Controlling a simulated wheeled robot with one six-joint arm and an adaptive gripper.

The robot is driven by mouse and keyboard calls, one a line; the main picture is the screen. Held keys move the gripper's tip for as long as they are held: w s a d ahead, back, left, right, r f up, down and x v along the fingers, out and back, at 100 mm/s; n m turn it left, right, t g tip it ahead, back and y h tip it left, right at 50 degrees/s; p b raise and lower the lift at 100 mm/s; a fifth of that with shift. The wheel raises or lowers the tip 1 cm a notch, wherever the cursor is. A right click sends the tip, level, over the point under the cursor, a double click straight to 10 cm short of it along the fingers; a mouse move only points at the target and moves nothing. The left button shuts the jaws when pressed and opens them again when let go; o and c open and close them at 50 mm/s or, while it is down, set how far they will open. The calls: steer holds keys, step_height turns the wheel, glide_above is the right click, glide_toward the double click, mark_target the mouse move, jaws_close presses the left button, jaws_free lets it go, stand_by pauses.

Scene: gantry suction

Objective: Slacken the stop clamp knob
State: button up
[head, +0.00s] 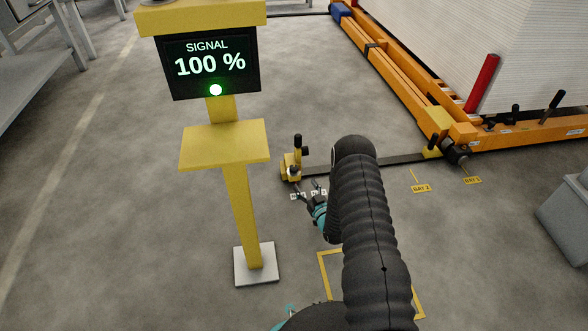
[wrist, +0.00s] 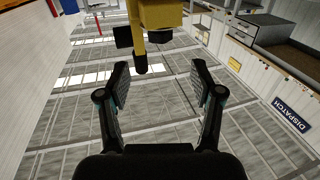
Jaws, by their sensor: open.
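The small yellow stop clamp (head: 290,168) stands on the floor at the left end of a dark rail in the head view. A dark upright part (head: 297,142) rises from it, with a smaller dark part at its right side. My gripper (head: 307,188) is open just in front of it, apart from it. In the wrist view my gripper (wrist: 158,70) has its fingers wide apart with nothing between them. A yellow block (wrist: 158,12) with a dark round-ended part (wrist: 140,62) shows beyond the fingertips. I cannot tell surely which dark part is the knob.
A yellow signal post (head: 242,205) reading 100 % stands left of my arm. The dark rail (head: 370,162) runs right to an orange frame (head: 480,133). A grey bin (head: 565,222) is at far right. Open floor lies behind the clamp.

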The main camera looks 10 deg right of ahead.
mark_target(296, 171)
steer(key=b+x, duration=0.1)
steer(key=x, duration=1)
steer(key=shift+w, duration=0.1)
steer(key=c, duration=1.2)
